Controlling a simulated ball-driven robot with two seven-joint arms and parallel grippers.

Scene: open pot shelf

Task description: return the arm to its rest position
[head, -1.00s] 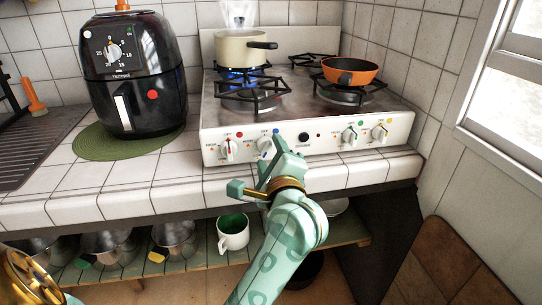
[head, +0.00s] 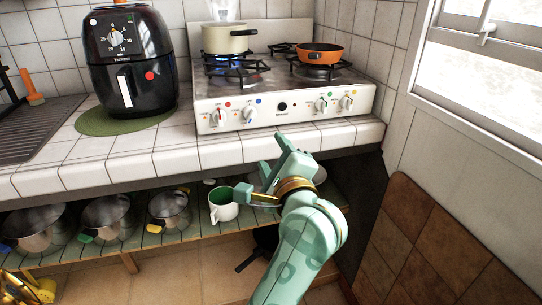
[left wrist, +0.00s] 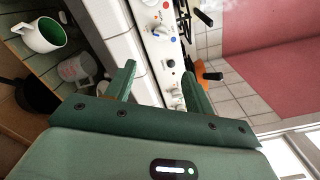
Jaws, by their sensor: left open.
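My left gripper (head: 264,170) is mint green with a gold ring at the wrist. In the head view it is open and empty, in front of the counter edge and below the stove's front panel. Its arm comes up from the bottom of the picture. In the left wrist view the two fingers (left wrist: 157,62) stand apart with nothing between them, and the stove knobs show beyond them. My right gripper is not in view.
The stove (head: 285,118) carries a cream pot (head: 224,40) over a blue flame and an orange pan (head: 320,54). A black air fryer (head: 133,65) stands left. A white mug (head: 222,208) and several metal pots are on the shelf below the counter (head: 110,170).

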